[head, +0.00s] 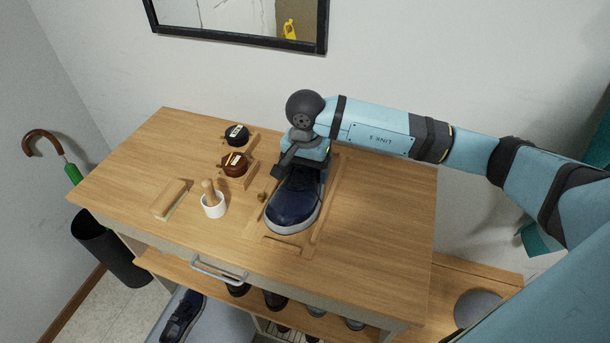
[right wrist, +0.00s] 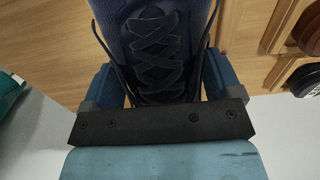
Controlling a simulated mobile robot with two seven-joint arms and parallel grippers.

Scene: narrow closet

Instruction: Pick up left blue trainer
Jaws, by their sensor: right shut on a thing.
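A dark blue trainer (head: 293,200) with a pale sole sits at the wooden tray (head: 328,215) on the table top, its toe towards the front. My right gripper (head: 300,158) is at its heel end, reaching over from the right, and is shut on it. In the right wrist view the trainer's laces (right wrist: 158,55) lie between the two fingers (right wrist: 155,85). I cannot tell if the sole touches the tray. Another dark trainer (head: 183,316) lies low at the front left, below the table top. My left gripper is not in view.
Two round tins (head: 236,164) on small wooden blocks, a wooden brush (head: 170,197) and a white cup with a wooden handle (head: 213,204) stand left of the tray. A framed mirror (head: 240,25) hangs behind. An umbrella (head: 55,155) stands in a dark bin (head: 110,250) at left.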

